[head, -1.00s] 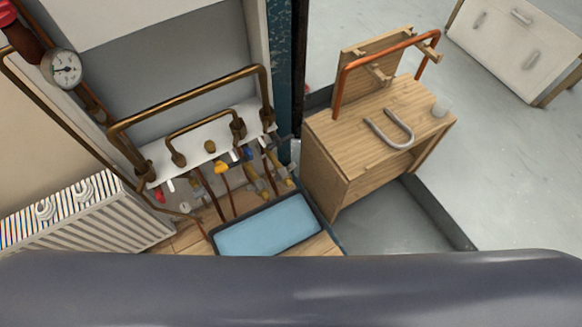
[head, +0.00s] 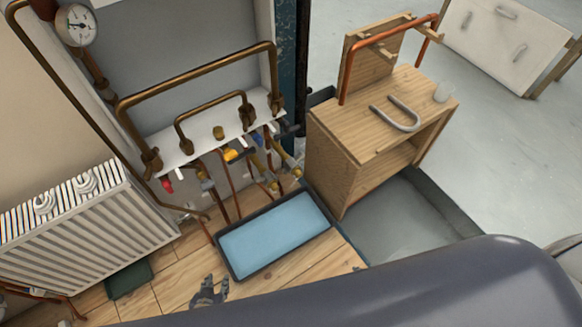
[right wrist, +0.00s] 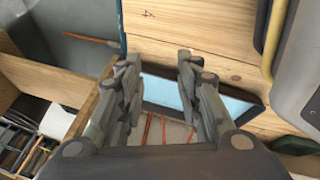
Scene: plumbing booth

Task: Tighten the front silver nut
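I cannot make out the front silver nut for certain among the small fittings of the pipework. The copper pipes and valves (head: 232,155) run along a white strip on the booth wall in the head view. My right gripper (right wrist: 158,64) is open and empty in the right wrist view, above the wooden floor and the tray's edge.
A blue tray (head: 275,234) with a dark rim lies on the floor below the pipes. A white radiator (head: 85,225) stands left. A wooden bench (head: 375,135) with a U-shaped pipe (head: 398,115) on top stands right. A pressure gauge (head: 76,25) is at upper left.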

